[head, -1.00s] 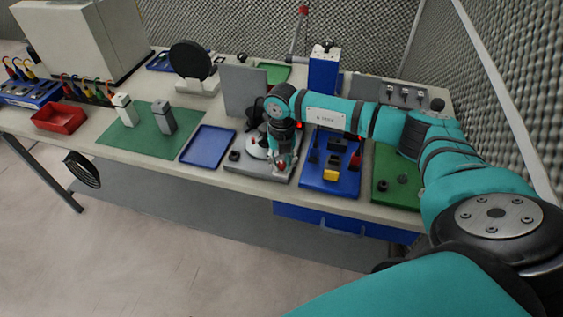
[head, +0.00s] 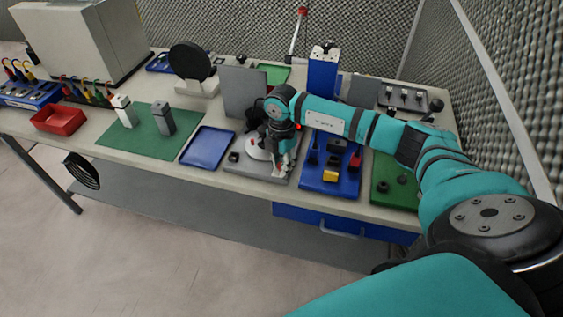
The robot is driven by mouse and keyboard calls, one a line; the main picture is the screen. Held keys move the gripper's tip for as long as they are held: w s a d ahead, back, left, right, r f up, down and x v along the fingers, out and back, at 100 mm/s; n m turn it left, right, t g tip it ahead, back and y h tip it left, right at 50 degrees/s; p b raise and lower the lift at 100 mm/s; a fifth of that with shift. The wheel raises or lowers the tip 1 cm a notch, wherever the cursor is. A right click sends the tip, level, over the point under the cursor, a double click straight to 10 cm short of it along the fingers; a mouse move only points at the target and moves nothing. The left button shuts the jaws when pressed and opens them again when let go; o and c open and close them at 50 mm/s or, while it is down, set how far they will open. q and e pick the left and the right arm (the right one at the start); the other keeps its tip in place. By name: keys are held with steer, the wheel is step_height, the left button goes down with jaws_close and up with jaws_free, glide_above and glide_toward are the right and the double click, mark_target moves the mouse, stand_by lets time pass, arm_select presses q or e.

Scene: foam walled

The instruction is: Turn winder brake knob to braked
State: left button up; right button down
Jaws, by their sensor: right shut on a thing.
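The winder (head: 239,168) appears to be the grey-based unit at the front middle of the bench, with a white round part (head: 257,147) and an upright grey plate (head: 243,92) behind it. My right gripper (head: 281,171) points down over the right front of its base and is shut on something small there. The gripper hides most of what it holds, which is likely the brake knob; its pointer position cannot be read. My left gripper is not in view.
A blue tray (head: 207,147) lies left of the winder. A blue board (head: 330,187) with black and yellow parts and a green board (head: 383,193) stand close on the right. Foam walls (head: 505,150) bound the right side.

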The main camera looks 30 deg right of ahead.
steer(key=shift+r+m+p, duration=0.1)
steer(key=shift+m+p, duration=0.25)
steer(key=shift+m, duration=1.95)
steer(key=c, duration=1.1)
jaws_free()
step_height(320, 180, up, 12)
steer(key=shift+f, duration=0.1)
